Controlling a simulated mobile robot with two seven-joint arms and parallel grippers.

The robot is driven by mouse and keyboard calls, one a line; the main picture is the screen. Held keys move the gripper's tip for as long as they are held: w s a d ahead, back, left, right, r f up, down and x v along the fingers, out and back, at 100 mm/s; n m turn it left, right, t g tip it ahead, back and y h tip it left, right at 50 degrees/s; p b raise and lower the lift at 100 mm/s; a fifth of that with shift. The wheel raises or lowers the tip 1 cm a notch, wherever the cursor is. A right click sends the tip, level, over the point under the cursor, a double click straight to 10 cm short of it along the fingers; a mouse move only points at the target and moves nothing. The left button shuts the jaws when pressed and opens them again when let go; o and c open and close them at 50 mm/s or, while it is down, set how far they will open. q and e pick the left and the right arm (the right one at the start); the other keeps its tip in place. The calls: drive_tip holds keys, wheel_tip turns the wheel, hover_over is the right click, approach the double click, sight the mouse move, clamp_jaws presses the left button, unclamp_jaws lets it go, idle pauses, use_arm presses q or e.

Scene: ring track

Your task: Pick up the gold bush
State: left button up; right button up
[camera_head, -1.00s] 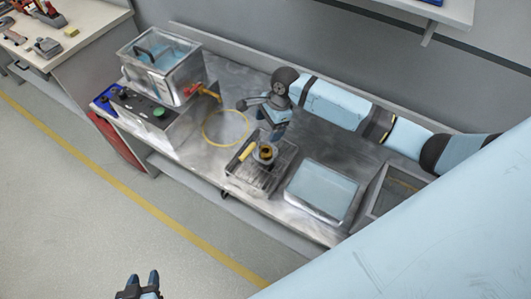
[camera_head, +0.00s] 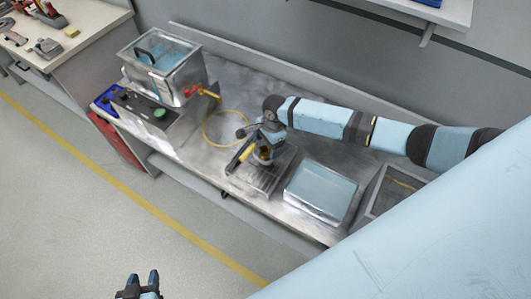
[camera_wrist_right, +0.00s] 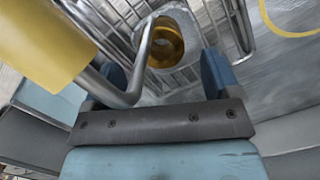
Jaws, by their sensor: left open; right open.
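The gold bush (camera_wrist_right: 180,45) is a shiny ring with a hole. It lies over a metal rack (camera_wrist_right: 125,15) in the right wrist view, just beyond my right fingertips. In the head view the gold bush (camera_head: 265,155) shows on the dark tray (camera_head: 262,178), partly hidden by my right gripper (camera_head: 266,146). My right gripper (camera_wrist_right: 163,68) is open above the bush, its blue fingers to either side in the picture. Whether they touch it I cannot tell. My left gripper (camera_head: 138,283) is open and empty at the bottom edge, away from the bench.
A yellow handle (camera_wrist_right: 45,40) with a bent grey rod (camera_wrist_right: 140,75) crosses close to my right gripper. A yellow ring (camera_head: 222,128) lies on the bench. A glass tank (camera_head: 160,72) stands left; a lidded box (camera_head: 320,192) and open bin (camera_head: 390,188) stand right.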

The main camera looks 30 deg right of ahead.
sight(266, 151)
drive_tip(key=shift+a+f, duration=0.2)
drive_tip(key=shift+f, duration=0.6)
drive_tip(key=shift+a+f, duration=0.15)
drive_tip(key=shift+f, duration=0.6)
drive_tip(key=shift+c, duration=0.5)
clamp_jaws()
